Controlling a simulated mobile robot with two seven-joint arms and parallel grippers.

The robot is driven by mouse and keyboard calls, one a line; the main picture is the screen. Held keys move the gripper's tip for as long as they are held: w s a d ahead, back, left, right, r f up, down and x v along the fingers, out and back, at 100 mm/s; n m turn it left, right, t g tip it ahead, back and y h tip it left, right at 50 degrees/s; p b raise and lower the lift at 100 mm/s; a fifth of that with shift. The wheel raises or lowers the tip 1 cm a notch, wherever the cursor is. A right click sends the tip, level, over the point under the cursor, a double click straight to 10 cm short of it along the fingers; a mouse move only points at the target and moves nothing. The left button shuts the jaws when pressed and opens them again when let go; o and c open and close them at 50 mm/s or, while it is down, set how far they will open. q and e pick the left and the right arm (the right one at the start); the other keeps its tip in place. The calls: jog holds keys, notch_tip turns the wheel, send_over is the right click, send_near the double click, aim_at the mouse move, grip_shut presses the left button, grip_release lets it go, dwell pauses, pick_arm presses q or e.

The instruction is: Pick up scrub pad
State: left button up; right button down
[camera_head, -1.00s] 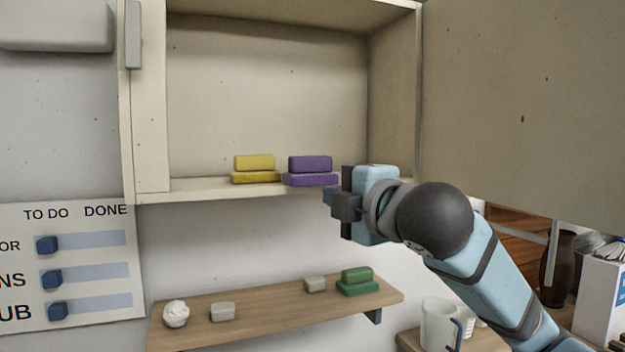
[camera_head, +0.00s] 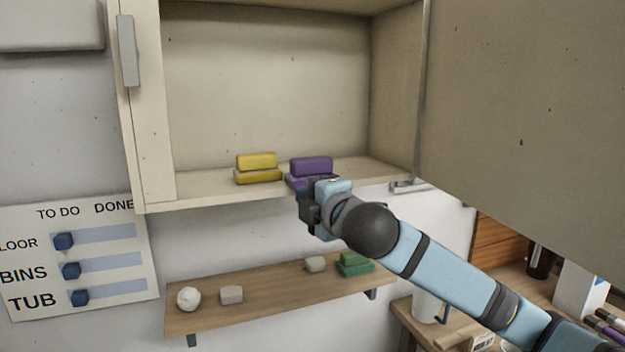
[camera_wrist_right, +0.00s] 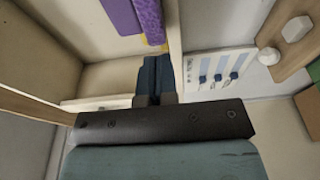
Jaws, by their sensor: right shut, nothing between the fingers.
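Three two-layer scrub pads show in the head view, and I cannot tell which one the task means. A yellow pad (camera_head: 257,161) and a purple pad (camera_head: 311,166) sit side by side on the cabinet floor. A green pad (camera_head: 352,267) lies on the lower wooden shelf. My right gripper (camera_head: 308,206) is in front of the purple pad and hides part of its lower layer. In the right wrist view its fingers (camera_wrist_right: 157,78) are shut and empty, and the purple pad (camera_wrist_right: 133,16) shows past their tips. My left gripper is not in view.
The cabinet floor (camera_head: 215,190) has free room left of the yellow pad. An open cabinet door (camera_head: 530,110) stands at the right. The wooden shelf (camera_head: 215,320) below also holds a white lump (camera_head: 189,298) and two grey blocks (camera_head: 231,295).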

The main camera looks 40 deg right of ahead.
aim_at(311, 171)
jog(key=shift+w+d+r, duration=0.1)
jog(key=shift+w+d, duration=0.3)
jog(key=shift+d, duration=0.25)
jog(key=shift+w+d, duration=0.4)
jog(key=shift+d, duration=0.2)
jog(key=shift+w, duration=0.1)
jog(key=shift+p, duration=0.3)
jog(key=shift+w+d, duration=0.5)
jog(key=shift+d, duration=0.1)
jog(key=shift+p, duration=0.3)
